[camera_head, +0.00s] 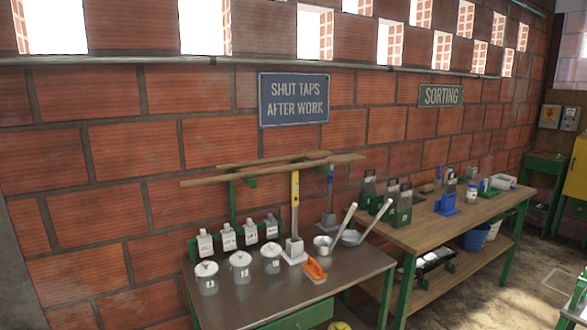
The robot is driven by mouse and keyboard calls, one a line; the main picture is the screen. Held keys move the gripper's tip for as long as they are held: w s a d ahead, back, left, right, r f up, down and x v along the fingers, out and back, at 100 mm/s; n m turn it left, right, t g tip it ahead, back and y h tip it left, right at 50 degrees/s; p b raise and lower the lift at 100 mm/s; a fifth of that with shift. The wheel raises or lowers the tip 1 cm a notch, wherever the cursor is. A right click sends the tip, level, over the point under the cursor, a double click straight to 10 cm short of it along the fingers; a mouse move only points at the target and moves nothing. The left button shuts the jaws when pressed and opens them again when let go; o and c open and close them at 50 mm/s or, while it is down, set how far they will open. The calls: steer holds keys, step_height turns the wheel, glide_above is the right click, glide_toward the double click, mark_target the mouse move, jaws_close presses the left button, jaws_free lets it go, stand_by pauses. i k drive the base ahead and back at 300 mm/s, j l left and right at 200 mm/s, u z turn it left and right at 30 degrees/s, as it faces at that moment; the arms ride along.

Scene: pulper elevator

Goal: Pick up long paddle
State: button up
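A long wooden paddle (270,171) lies nearly level across a green rack (232,203) against the brick wall, above the back of the metal-topped table. A second, shorter-looking wooden paddle (270,160) lies just behind and above it. I cannot tell for certain from their shapes which one is the named long paddle. My gripper is not in view.
The metal table (335,275) holds lidded pots (240,267), ladles (340,228), an orange-handled brush (315,270) and a yellow upright tool (295,205). A wooden bench (425,235) with a blue holder (446,204) stands right.

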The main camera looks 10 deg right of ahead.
mark_target(343, 159)
steer(key=i+j+z, duration=0.1)
steer(key=j, duration=0.2)
steer(key=i+j+z, duration=0.1)
steer(key=j, duration=0.25)
steer(key=i+j+z, duration=0.1)
steer(key=i+j, duration=0.15)
steer(key=i+j+z, duration=0.1)
steer(key=j, duration=0.3)
steer(key=i+j+z, duration=0.1)
steer(key=j, duration=0.25)
